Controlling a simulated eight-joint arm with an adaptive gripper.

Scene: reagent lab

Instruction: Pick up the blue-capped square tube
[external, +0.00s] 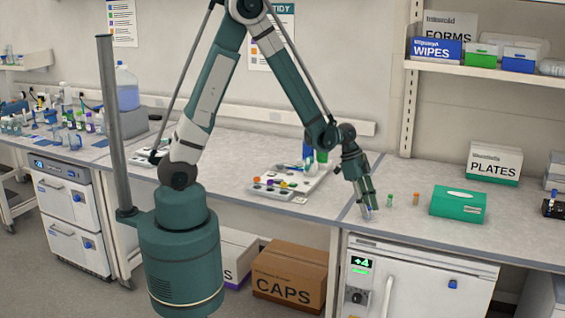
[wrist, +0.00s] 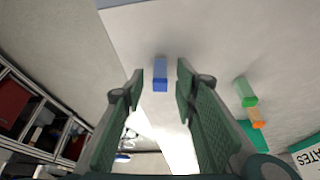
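The blue-capped square tube (wrist: 160,74) stands on the bench in the wrist view, with its blue cap toward me. It appears between the two fingertips of my gripper (wrist: 161,80), with a visible gap on each side. My gripper is open, and its fingers do not appear to touch the tube. In the external view my gripper (external: 366,205) points down, low over the bench near its front edge. The tube is mostly hidden by the gripper there.
A green-capped tube (wrist: 245,91) and an orange-capped tube (wrist: 256,117) stand to the right. They also show in the external view, green (external: 389,199) and orange (external: 416,198). A green box (external: 458,204) lies beyond them. A tray (external: 270,192) is to the left.

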